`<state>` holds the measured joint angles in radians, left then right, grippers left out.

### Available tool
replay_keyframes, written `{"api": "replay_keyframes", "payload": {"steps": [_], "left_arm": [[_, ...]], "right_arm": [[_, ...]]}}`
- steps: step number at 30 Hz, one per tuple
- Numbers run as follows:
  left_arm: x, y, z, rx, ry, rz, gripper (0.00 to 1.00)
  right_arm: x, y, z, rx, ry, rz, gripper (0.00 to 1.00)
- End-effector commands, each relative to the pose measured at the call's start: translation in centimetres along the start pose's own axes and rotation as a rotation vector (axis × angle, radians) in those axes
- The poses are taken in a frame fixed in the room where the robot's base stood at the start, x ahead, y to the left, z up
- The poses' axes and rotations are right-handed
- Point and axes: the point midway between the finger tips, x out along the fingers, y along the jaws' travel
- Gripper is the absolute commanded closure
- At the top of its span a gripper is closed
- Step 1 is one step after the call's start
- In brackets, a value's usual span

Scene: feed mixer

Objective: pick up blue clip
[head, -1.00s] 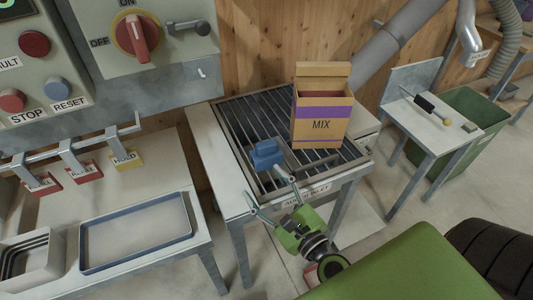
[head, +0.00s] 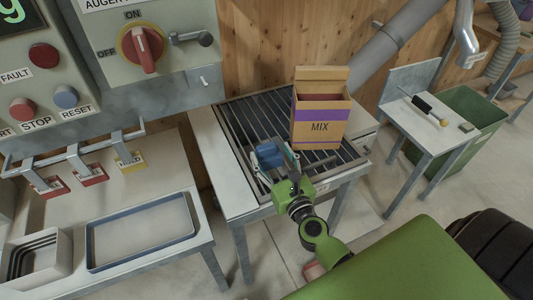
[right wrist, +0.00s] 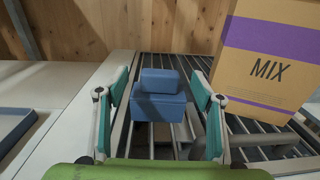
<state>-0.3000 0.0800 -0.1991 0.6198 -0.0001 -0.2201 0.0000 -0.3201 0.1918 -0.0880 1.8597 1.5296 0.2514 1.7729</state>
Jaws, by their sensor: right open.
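The blue clip (head: 267,156) lies on the dark grate of the auger inlet table (head: 234,201), left of the MIX box. In the right wrist view the blue clip (right wrist: 160,97) sits between the two fingers, a little beyond their tips. My right gripper (head: 275,158) is open, with its fingers on either side of the clip; in the right wrist view the gripper (right wrist: 160,110) shows a gap on each side of it. The clip's near lower side is partly hidden by the gripper in the head view. My left gripper is out of view.
A MIX box (head: 320,115) stands on the grate close to the right of the clip. A control panel (head: 150,35) is at upper left. A blue-rimmed tray (head: 140,232) lies on the left bench. A small side table (head: 420,125) holds a black-handled tool.

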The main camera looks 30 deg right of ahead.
Motion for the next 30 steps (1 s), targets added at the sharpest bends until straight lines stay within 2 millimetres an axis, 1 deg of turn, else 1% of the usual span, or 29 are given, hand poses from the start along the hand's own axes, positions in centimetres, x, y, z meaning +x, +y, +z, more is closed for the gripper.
{"api": "replay_keyframes", "payload": {"steps": [1,4,7,11,17,20,21,22,30], "left_arm": [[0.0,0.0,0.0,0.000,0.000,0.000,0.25],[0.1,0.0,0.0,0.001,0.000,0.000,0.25],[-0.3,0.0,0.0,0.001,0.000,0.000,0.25],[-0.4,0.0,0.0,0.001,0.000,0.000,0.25],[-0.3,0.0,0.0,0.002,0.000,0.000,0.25],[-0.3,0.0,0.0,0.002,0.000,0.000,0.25],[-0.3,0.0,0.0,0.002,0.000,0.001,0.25],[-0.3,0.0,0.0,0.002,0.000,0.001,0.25],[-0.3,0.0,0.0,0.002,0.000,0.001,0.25]], "right_arm": [[0.8,0.0,-0.1,-0.002,-0.003,0.000,0.39],[2.4,-0.1,-0.8,-0.003,-0.002,-0.001,0.39],[3.7,-0.1,-0.6,-0.002,-0.003,0.000,0.39],[4.4,-0.1,-0.7,-0.001,-0.001,0.000,0.39],[4.4,-0.1,-0.8,-0.001,0.000,0.000,0.39],[4.4,-0.1,-0.8,-0.001,0.000,0.000,0.62],[4.4,-0.1,-0.8,-0.001,0.000,0.000,0.73],[4.4,-0.1,-0.8,-0.001,-0.001,0.000,0.74],[4.4,-0.1,-0.8,-0.001,0.000,0.000,0.74]]}}
